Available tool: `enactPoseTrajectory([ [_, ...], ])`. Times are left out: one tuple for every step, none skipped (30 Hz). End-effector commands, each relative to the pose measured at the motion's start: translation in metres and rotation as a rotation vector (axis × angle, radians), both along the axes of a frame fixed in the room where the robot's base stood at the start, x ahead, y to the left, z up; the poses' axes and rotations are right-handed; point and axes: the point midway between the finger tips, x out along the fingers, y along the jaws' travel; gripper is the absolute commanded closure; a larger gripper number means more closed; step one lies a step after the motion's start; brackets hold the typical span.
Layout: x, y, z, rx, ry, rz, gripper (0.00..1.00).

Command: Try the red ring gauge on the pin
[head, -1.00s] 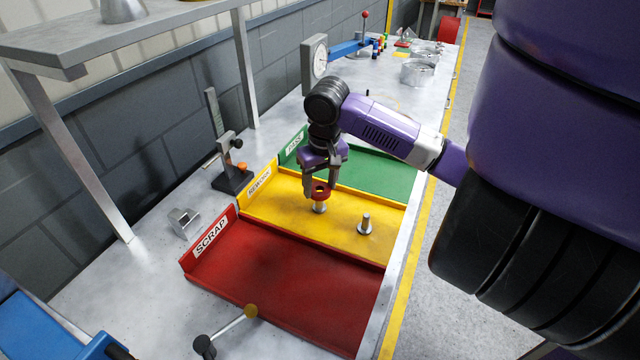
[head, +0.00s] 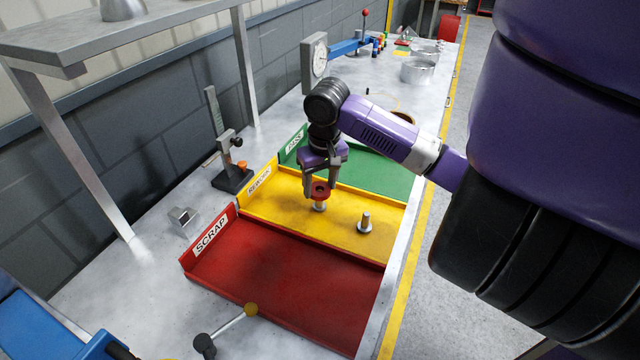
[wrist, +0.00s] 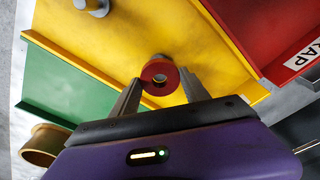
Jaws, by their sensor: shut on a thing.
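My gripper (head: 320,187) is shut on the red ring gauge (head: 321,194) and points down over the yellow tray. A grey pin with a wide base (head: 319,206) stands upright in the tray directly under the ring. The ring is at the pin's top; I cannot tell whether it is around the pin or just above it. The wrist view shows the red ring (wrist: 160,76) between my two fingertips, its hole facing the camera. A second similar pin (head: 365,224) stands apart, to the right in the same tray.
The yellow REWORK tray (head: 290,215) lies between the red SCRAP tray (head: 290,270) and a green tray (head: 375,175). A height gauge (head: 232,165) and a small metal block (head: 182,220) stand to the left.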

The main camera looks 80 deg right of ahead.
Motion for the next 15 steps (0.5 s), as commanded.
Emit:
enactPoseTrajectory([
  [0.0001,-0.0001,0.0003,-0.001,-0.001,0.000,0.97],
  [0.0001,-0.0001,0.0003,-0.001,-0.001,0.000,0.97],
  [0.0000,-0.0001,0.0003,-0.001,-0.001,0.000,0.97],
  [0.0000,-0.0001,0.0003,-0.001,-0.001,0.000,0.97],
  [0.0000,-0.0001,0.0003,-0.001,0.000,0.001,0.42],
  [0.0000,-0.0001,0.0003,0.000,0.000,0.001,0.35],
  [0.0000,-0.0001,0.0003,0.000,0.000,0.001,0.29],
  [0.0000,-0.0001,0.0003,0.000,0.000,0.001,0.23],
  [0.0000,-0.0001,0.0002,0.000,0.000,0.001,0.21],
  [0.0000,-0.0001,0.0002,0.000,0.000,0.001,0.21],
  [0.0000,-0.0001,0.0002,0.000,0.000,0.001,0.21],
  [0.0000,0.0000,0.0002,0.000,0.000,0.001,0.21],
  [0.0000,0.0000,0.0002,0.000,0.000,0.001,0.21],
  [0.0000,0.0000,0.0002,0.000,0.000,0.001,0.21],
  [0.0000,0.0000,0.0002,0.000,0.000,0.001,0.21],
])
